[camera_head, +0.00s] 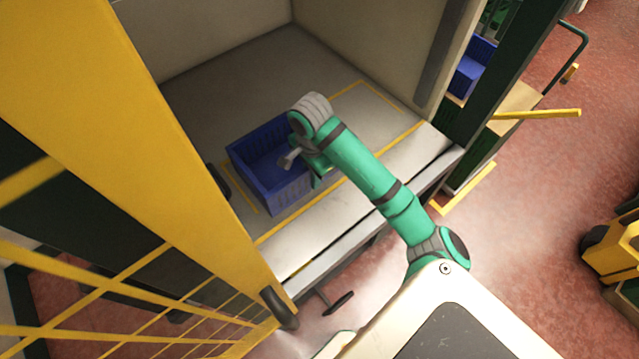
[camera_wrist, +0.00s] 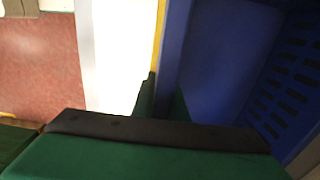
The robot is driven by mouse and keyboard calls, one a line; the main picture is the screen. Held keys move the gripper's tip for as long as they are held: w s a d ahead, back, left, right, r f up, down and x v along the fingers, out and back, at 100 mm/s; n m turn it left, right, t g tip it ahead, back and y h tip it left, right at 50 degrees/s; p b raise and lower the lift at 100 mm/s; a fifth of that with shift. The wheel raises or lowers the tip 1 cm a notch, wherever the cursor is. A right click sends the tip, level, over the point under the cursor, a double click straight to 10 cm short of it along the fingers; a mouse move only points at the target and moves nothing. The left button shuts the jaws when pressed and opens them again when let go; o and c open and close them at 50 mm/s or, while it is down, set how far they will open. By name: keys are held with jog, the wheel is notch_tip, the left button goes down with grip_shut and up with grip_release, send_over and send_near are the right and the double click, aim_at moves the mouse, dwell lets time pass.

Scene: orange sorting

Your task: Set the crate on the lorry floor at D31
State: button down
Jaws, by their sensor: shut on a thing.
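A blue crate (camera_head: 288,197) is at the lorry opening, upright and apparently empty, over the left part of a yellow outline (camera_head: 378,92) on the grey lorry floor (camera_head: 235,75). I cannot tell whether its base touches the floor. My gripper (camera_head: 322,174) is at the crate's right wall, partly hidden behind my arm. In the wrist view, the fingers (camera_wrist: 162,100) are shut on the wall of the crate (camera_wrist: 172,45), one on each side. No D31 label is readable.
A yellow post (camera_head: 190,150) and mesh gate stand close to the left of the crate. Lorry walls (camera_head: 210,35) bound the back and left. The floor behind and right of the crate is clear. A trolley with another blue crate (camera_head: 470,70) stands outside at the right.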

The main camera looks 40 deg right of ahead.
jog(key=w, duration=0.3)
jog(key=shift+w+f, duration=0.15)
jog(key=shift+w, duration=0.1)
jog(key=shift+w+d+f, duration=0.1)
jog(key=shift+w+f, duration=0.2)
jog(key=shift+w, duration=0.45)
jog(key=w+f, duration=0.1)
jog(key=w, duration=0.1)
jog(key=w+f, duration=0.2)
jog(key=shift+w+d+f, duration=0.15)
jog(key=shift+w+f, duration=0.05)
jog(key=shift+f, duration=2.3)
jog(key=c, duration=1.7)
grip_release()
jog(key=shift+s, duration=0.1)
